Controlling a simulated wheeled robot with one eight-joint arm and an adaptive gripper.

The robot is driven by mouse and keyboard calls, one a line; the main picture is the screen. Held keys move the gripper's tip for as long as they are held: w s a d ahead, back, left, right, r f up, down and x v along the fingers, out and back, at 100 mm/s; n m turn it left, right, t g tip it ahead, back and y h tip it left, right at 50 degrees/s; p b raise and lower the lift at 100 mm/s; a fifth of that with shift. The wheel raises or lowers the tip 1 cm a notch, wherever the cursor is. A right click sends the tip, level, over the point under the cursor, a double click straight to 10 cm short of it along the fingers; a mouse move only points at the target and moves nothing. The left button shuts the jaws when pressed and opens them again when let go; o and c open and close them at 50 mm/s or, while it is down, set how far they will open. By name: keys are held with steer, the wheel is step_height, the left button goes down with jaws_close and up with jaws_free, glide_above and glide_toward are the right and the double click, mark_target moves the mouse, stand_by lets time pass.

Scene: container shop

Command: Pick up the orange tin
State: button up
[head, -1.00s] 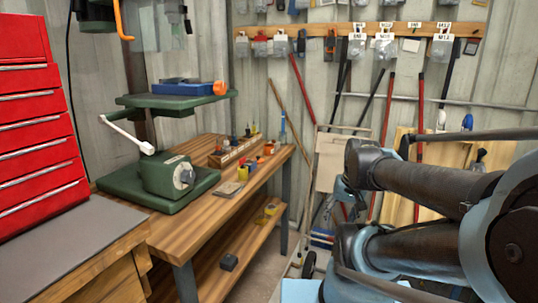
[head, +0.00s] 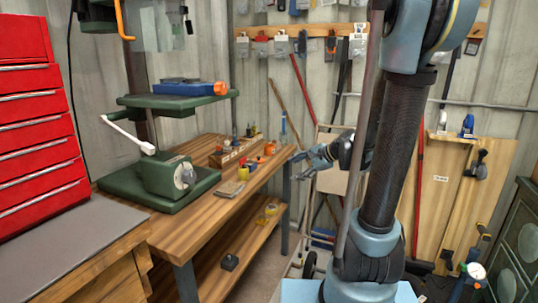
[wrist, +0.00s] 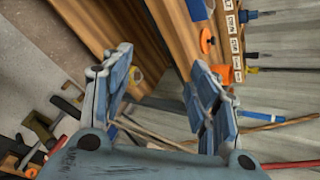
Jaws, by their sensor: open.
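A small orange item (head: 269,149), perhaps the orange tin, stands near the far right end of the wooden workbench (head: 215,208). In the wrist view, a round orange piece (wrist: 207,42) and a smaller orange piece (wrist: 223,73) lie beside the labelled rack; I cannot tell for sure which is the tin. My gripper (head: 301,164) is just right of the bench's far end, apart from the orange item. In the wrist view, my gripper (wrist: 163,72) has its fingers spread with nothing between them.
A labelled wooden rack (head: 235,151) stands at the back of the bench. A green drill press (head: 165,177) stands on the left, beside a red tool chest (head: 40,130). A lower shelf (head: 215,255) holds small items. Long-handled tools lean on the wall behind.

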steer(key=w+a+m+t+y, duration=0.1)
steer(key=w+m+t+y, duration=0.15)
steer(key=w+m, duration=0.5)
steer(key=m+t+y, duration=0.2)
steer(key=m+t, duration=0.1)
steer(key=m, duration=0.3)
glide_toward(269, 149)
steer(key=shift+n, duration=0.25)
steer(key=w+a, duration=0.1)
steer(key=w, duration=0.1)
steer(key=w+a, duration=0.1)
steer(key=w, duration=0.1)
steer(key=w+a+r, duration=0.1)
steer(key=w, duration=0.1)
steer(key=shift+a, duration=0.35)
steer(key=shift+x, duration=2.5)
steer(key=shift+f, duration=0.15)
steer(key=c, duration=1)
